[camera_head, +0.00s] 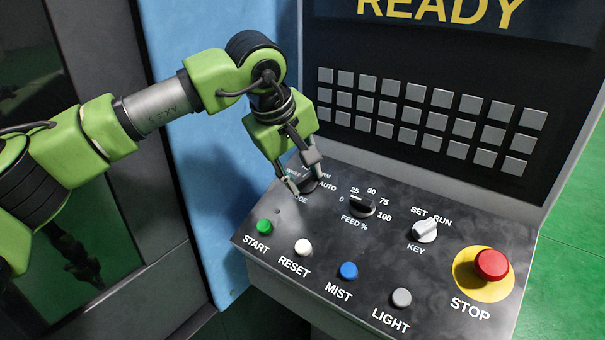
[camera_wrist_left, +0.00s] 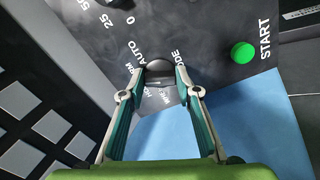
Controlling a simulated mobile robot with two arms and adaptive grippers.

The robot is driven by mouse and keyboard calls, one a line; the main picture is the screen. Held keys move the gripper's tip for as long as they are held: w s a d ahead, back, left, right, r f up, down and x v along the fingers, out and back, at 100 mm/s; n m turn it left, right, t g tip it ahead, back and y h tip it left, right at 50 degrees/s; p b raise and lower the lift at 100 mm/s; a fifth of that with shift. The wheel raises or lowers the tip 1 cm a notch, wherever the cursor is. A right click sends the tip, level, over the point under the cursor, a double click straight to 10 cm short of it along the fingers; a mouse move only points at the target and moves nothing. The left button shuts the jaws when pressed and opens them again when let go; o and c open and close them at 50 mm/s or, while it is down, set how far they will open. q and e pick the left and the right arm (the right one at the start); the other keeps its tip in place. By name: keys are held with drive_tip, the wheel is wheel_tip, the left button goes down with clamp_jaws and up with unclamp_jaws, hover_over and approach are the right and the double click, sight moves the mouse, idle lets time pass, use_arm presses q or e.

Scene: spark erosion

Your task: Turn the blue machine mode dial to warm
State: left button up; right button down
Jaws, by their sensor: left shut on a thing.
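The mode dial (camera_head: 309,186) is a dark round knob at the left end of the sloped control panel of the blue machine, partly hidden by my left gripper (camera_head: 303,180). In the left wrist view the dial (camera_wrist_left: 159,68) sits between the two fingertips of my left gripper (camera_wrist_left: 160,72), which is shut on it. The labels AUTO and part of MODE show around it, with a partly covered word ending in RM. Where the dial's pointer stands is hidden. My right gripper is not in view.
The feed dial (camera_head: 361,206) is just right of the mode dial. The green START button (camera_head: 264,227) and white RESET button (camera_head: 303,247) lie in front. The key switch (camera_head: 425,230) and red STOP button (camera_head: 491,264) are farther right. A keypad (camera_head: 430,115) stands behind.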

use_arm(q)
drive_tip(key=o, duration=1.1)
drive_tip(key=v, duration=1.2)
